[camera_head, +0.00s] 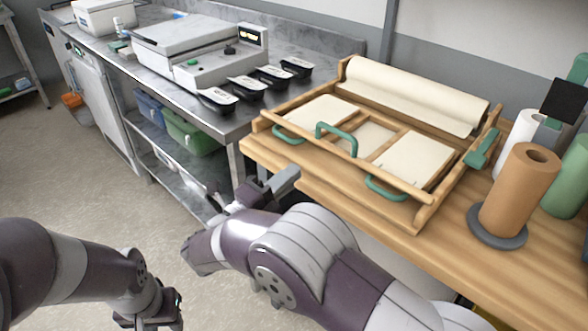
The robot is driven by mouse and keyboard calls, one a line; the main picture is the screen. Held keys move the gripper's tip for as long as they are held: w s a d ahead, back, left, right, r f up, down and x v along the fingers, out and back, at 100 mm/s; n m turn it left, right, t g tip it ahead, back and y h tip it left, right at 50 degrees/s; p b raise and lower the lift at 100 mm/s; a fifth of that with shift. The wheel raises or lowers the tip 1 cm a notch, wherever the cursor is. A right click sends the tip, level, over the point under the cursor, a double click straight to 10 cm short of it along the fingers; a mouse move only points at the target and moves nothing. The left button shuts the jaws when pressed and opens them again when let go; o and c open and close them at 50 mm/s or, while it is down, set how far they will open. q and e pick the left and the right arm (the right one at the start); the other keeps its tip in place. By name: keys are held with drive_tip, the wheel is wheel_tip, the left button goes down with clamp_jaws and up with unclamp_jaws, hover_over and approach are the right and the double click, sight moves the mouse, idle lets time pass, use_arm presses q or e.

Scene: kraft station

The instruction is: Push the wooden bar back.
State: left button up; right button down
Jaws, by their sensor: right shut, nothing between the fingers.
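The wooden bar (384,175) runs across the front part of a wooden frame on the wooden worktop, in front of the paper sheets. A green arched handle (337,130) stands at its middle. My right gripper (288,180) is shut and empty, in front of the worktop's front edge, apart from the bar. My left gripper (152,318) is low at the bottom left, far from the bar. Its fingers are dark and partly cut off, so its opening is unclear.
A cream paper roll (415,95) lies at the back of the frame. Two lower green handles (385,190) flank the middle one. A brown roll (518,190) on a grey base stands at right.

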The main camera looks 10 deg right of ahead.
sight(336, 134)
drive_tip(key=p+x, duration=0.1)
drive_tip(key=x, duration=1)
drive_tip(key=shift+w+d+r, duration=0.1)
drive_tip(key=shift+w+d, duration=0.05)
drive_tip(key=shift+d, duration=0.1)
use_arm(q)
drive_tip(key=shift+r, duration=0.55)
